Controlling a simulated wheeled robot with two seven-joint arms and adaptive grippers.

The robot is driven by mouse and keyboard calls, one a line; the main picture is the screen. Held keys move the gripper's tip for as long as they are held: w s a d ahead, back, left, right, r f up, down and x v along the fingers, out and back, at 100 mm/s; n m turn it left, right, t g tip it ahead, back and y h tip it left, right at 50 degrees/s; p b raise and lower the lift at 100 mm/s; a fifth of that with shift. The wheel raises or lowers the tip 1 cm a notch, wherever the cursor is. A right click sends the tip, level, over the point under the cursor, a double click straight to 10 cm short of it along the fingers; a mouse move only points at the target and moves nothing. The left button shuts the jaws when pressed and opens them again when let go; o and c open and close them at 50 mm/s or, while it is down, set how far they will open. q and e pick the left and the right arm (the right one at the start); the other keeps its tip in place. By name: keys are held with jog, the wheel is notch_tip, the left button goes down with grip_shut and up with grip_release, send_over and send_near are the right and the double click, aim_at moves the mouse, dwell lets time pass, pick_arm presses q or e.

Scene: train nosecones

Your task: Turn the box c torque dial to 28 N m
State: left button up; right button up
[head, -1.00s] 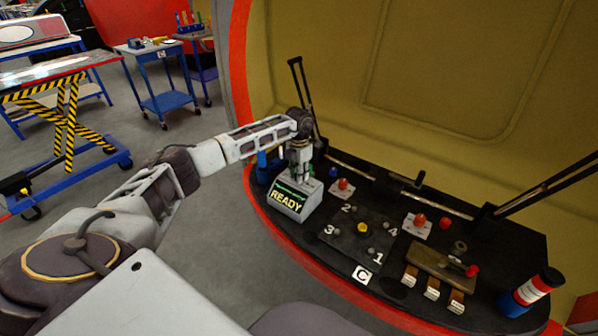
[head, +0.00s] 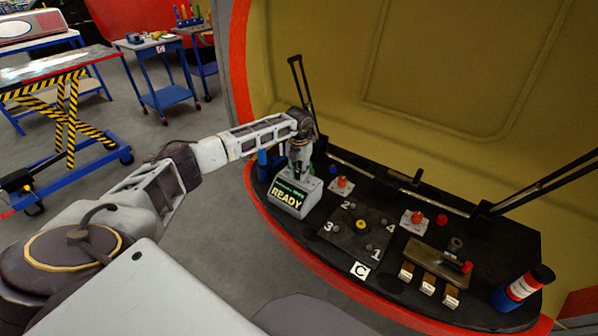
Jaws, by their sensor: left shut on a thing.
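A small grey box with a green lit screen reading READY (head: 289,197) stands at the left end of the black bench. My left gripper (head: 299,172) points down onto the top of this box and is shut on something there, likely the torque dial. The gripper hides the dial, so its setting cannot be read. A small line of text above READY is too small to read. A white C label (head: 360,270) is on the bench's front edge. My right gripper is not in view.
The black bench (head: 400,225) holds a numbered plate with a yellow knob (head: 361,225), red-knobbed blocks (head: 342,184), a wooden rack (head: 432,257) and a blue-and-red canister (head: 521,289). Black struts rise at the back. Open floor lies left, with blue carts (head: 163,95).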

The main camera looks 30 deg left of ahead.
aim_at(299, 173)
pick_arm(q)
jog(key=shift+r, duration=0.1)
jog(key=o, duration=1)
jog(key=shift+r, duration=5.95)
jog(key=shift+s+f, duration=0.1)
